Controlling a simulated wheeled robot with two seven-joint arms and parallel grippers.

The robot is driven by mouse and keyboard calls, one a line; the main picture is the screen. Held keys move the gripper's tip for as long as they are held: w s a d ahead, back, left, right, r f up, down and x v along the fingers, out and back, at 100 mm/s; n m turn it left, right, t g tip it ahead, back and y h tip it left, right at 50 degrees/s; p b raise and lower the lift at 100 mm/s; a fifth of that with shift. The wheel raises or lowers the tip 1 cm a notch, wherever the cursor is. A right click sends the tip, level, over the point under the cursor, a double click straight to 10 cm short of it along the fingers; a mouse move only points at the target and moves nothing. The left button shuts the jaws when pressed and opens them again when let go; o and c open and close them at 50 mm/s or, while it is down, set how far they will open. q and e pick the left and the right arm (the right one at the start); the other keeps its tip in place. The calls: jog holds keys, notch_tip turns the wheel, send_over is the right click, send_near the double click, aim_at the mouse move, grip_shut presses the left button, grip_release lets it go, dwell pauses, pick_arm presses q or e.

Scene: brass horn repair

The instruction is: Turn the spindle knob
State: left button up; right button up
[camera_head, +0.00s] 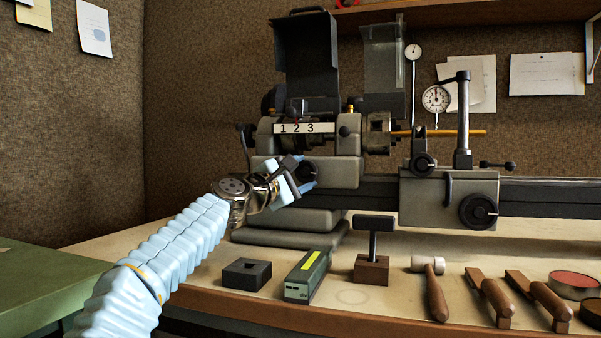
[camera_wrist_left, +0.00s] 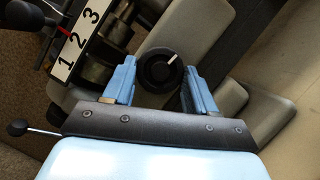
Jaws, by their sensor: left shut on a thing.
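The spindle knob (camera_wrist_left: 158,72) is round and black with a white pointer line, set on the front of the grey headstock. In the wrist view the line points up and to the right. My left gripper (camera_wrist_left: 160,78) has its two blue fingers on either side of the knob and is shut on it. In the head view the left gripper (camera_head: 306,176) reaches the headstock front from the left, and the dark knob shows between its fingers. A white plate marked 1 2 3 (camera_head: 297,128) sits above, with a small red pointer near 2. My right gripper is not in view.
The lathe carriage with its black handwheel (camera_head: 478,211) stands to the right. On the bench front lie a dark block (camera_head: 247,274), a grey box with a yellow label (camera_head: 307,275), a stake on a wooden block (camera_head: 371,268), a mallet (camera_head: 436,290) and wooden-handled tools.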

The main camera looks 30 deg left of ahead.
pick_arm(q)
jog(key=m+p, duration=0.2)
jog(key=m+g+p, duration=0.1)
jog(key=m, duration=0.1)
jog(key=shift+r+m+g+p, duration=0.3)
jog(key=shift+r+p, duration=0.05)
jog(key=shift+r, duration=0.05)
jog(key=m+g+p, duration=0.1)
jog(key=m+p, duration=0.2)
jog(key=shift+r, duration=0.1)
jog(key=shift+f+m+g+p, duration=0.2)
jog(key=shift+m+g+p, duration=0.5)
jog(key=shift+m+p, duration=0.5)
jog(key=o, duration=1.1)
jog(key=shift+c, duration=0.2)
jog(key=shift+s, duration=0.1)
